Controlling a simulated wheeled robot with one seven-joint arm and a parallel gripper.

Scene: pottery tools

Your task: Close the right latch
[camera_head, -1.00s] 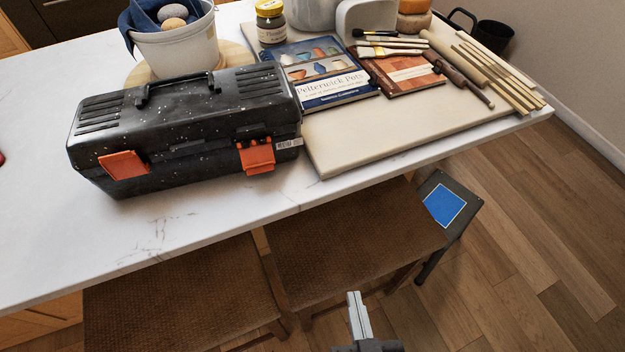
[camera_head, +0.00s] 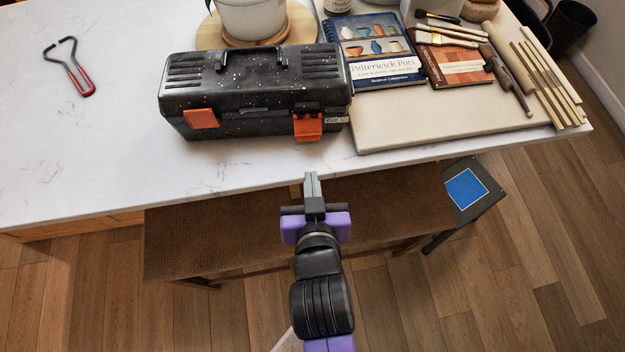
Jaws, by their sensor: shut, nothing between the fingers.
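A black speckled toolbox (camera_head: 250,84) stands on the white table, its lid down and its front facing me. Its right orange latch (camera_head: 308,126) hangs at the front right, tilted outward at its lower end. Its left orange latch (camera_head: 202,118) sits at the front left; I cannot tell for sure how either one is fastened. My gripper (camera_head: 312,180) is shut and empty. It is at the table's front edge, below the right latch in the picture and apart from it. Nothing hides the right latch.
A cream board (camera_head: 400,135) with books, brushes and wooden sticks lies right of the toolbox. A white pot (camera_head: 252,18) on a round wooden board stands behind it. A red-and-grey wire tool (camera_head: 72,68) lies at left.

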